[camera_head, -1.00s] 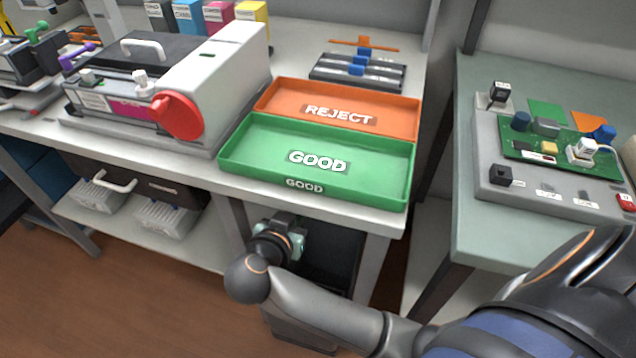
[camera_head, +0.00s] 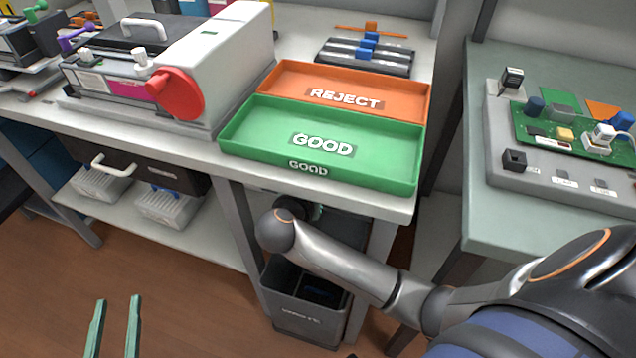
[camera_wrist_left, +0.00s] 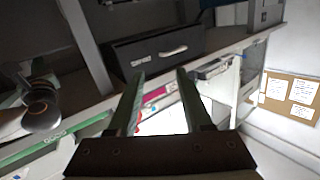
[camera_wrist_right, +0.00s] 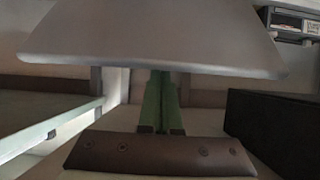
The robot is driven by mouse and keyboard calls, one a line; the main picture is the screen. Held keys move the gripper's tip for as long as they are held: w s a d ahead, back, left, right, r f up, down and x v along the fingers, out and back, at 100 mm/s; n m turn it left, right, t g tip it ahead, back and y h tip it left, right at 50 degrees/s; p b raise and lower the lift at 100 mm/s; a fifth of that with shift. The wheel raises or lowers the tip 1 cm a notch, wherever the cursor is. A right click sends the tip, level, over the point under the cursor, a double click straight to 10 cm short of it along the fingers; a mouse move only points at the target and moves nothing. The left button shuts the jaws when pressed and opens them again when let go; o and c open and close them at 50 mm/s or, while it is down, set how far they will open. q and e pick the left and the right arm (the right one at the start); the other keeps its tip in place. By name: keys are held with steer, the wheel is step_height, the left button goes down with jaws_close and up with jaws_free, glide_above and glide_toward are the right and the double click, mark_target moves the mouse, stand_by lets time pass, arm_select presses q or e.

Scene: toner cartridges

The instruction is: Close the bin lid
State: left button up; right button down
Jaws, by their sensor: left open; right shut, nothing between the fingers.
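The dark grey bin (camera_head: 300,316) stands on the floor under the bench, its open top showing a dark inside. A dark panel (camera_head: 345,232) rises behind the opening and looks like the raised lid, partly covered by my right arm. My right gripper is mostly hidden behind its own wrist in the head view, near the bench's underside above the bin. In the right wrist view its fingers (camera_wrist_right: 161,76) are shut together below a broad grey panel (camera_wrist_right: 150,40) that I cannot identify surely. My left gripper (camera_head: 117,298) is open and empty over the floor at lower left.
The bench (camera_head: 235,165) overhangs the bin, with a leg (camera_head: 245,240) beside it. The green GOOD tray (camera_head: 400,172) and orange REJECT tray (camera_head: 410,102) sit on top. A drawer (camera_head: 140,172) and shelf are to the left. A second table (camera_head: 480,220) stands at right.

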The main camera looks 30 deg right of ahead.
arm_select(q)
steer(key=shift+w+r+t, duration=0.1)
steer(key=shift+r+t, duration=0.4)
steer(key=shift+r, duration=0.45)
